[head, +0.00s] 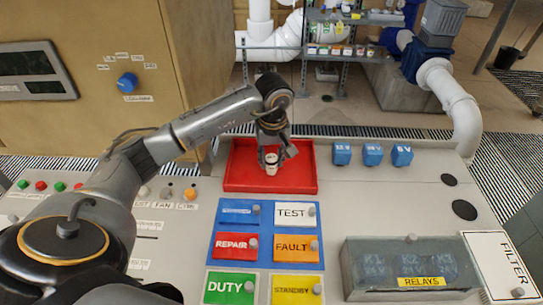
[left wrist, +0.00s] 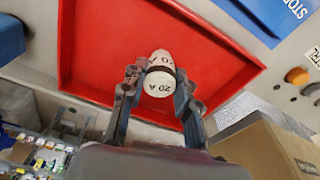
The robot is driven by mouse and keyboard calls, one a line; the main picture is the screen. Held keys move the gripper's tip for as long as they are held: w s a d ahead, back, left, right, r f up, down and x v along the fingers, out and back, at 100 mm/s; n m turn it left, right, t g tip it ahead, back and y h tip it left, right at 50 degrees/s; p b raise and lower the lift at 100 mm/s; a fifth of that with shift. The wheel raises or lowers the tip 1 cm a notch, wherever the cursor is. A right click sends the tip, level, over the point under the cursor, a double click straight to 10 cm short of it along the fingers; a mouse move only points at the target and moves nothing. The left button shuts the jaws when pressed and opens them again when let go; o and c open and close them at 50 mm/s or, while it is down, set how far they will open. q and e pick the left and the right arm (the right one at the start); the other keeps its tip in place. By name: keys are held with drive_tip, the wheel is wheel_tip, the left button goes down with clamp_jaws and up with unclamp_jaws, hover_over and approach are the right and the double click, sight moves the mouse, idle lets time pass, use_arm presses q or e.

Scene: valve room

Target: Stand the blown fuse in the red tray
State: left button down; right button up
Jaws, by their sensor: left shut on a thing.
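A white fuse (head: 271,163) with a dark band is between the fingers of my left gripper (head: 271,158), over the red tray (head: 240,183). In the left wrist view the fuse (left wrist: 160,72) shows "20 A" lettering, and the fingers of the left gripper (left wrist: 158,88) close on it from both sides. The red tray (left wrist: 95,45) lies behind it there. The fuse looks roughly upright in the head view. I cannot tell whether its lower end touches the tray floor. My right gripper is not in view.
Three blue blocks (head: 373,154) stand right of the tray. Labelled plates, including a red REPAIR plate (head: 235,246), lie in front of it. A clear RELAYS cover (head: 410,265) is at the front right. A tan cabinet (head: 110,60) stands at the left.

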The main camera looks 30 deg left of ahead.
use_arm(q)
drive_tip(key=shift+f, duration=0.4)
drive_tip(key=shift+s, duration=0.1)
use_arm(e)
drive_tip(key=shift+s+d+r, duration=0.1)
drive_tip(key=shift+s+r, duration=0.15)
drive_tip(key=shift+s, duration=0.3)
use_arm(q)
drive_tip(key=shift+f, duration=0.1)
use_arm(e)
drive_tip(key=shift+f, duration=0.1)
use_arm(q)
drive_tip(key=c, duration=1.4)
unclamp_jaws()
drive_tip(key=shift+f, duration=0.1)
drive_tip(key=o, duration=0.4)
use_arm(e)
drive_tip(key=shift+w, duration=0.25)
